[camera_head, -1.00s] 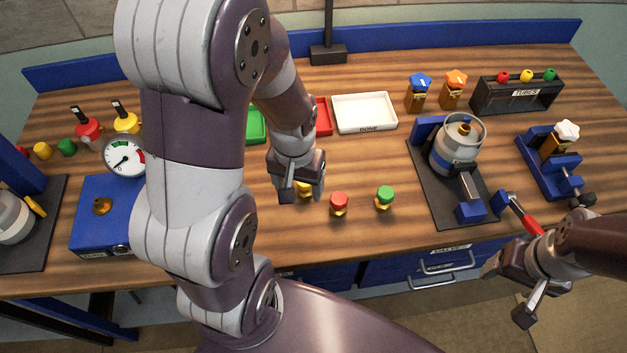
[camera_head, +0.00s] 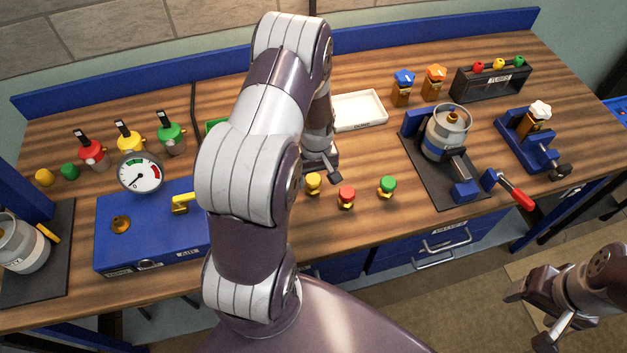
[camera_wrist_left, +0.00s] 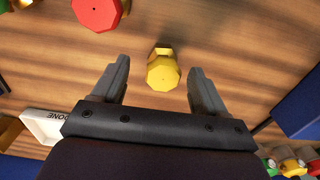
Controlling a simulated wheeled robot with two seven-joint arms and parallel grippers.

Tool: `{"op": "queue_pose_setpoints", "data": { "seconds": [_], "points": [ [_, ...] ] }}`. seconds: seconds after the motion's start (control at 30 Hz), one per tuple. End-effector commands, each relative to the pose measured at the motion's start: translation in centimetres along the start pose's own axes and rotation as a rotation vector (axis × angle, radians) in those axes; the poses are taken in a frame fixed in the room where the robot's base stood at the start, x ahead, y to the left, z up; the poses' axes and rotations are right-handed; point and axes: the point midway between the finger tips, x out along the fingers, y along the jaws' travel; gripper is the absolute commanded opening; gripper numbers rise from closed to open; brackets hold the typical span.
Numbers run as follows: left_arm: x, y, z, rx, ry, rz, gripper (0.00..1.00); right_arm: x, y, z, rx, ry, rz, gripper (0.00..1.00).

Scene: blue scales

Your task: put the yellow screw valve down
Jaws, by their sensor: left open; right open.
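The yellow screw valve (camera_head: 313,183) stands upright on the wooden bench, left of a red valve (camera_head: 346,196) and a green valve (camera_head: 387,186). In the left wrist view the yellow valve (camera_wrist_left: 163,72) sits between and just beyond the open fingertips, touching neither. My left gripper (camera_wrist_left: 158,78) is open and empty; in the head view its arm hides part of it behind the yellow valve. My right gripper (camera_head: 524,318) is open and empty, off the bench's front edge at the lower right.
A blue box (camera_head: 150,240) with a gauge (camera_head: 140,173) is at the left. A white tray (camera_head: 358,112) lies behind the valves. A clamped grey cylinder (camera_head: 446,133) and a blue vise (camera_head: 527,145) stand at the right. Bare bench (camera_head: 345,235) lies in front of the valves.

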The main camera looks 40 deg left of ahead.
Motion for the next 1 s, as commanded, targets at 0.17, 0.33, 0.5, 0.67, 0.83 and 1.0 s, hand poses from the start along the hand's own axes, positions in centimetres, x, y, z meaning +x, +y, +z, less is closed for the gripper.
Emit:
{"op": "queue_pose_setpoints", "data": {
  "seconds": [0.17, 0.33, 0.5, 0.67, 0.83, 1.0],
  "points": [
    [3.0, -0.7, -0.4, -0.001, -0.006, -0.003, 0.73, -1.7, 0.0, -0.2, 0.000, 0.000, 0.000, 0.70],
    [4.8, -0.6, -0.5, 0.000, -0.001, -0.001, 0.73, -1.8, 0.0, -0.2, 0.000, 0.000, 0.000, 0.70],
    [4.9, -0.6, -0.5, 0.001, -0.001, 0.000, 0.73, -1.7, 0.0, -0.2, 0.000, 0.000, 0.000, 0.70],
    [4.8, -0.6, -0.5, 0.001, -0.001, -0.001, 0.21, -1.7, 0.0, -0.2, 0.000, 0.000, 0.000, 0.70],
    [4.8, -0.6, -0.5, 0.001, -0.001, 0.000, 0.06, -1.7, 0.0, -0.2, 0.000, 0.000, 0.000, 0.70],
    [4.6, -0.5, -0.5, 0.001, 0.000, 0.000, 0.06, -1.6, 0.0, -0.2, 0.000, 0.000, 0.000, 0.70]
  ]
}}
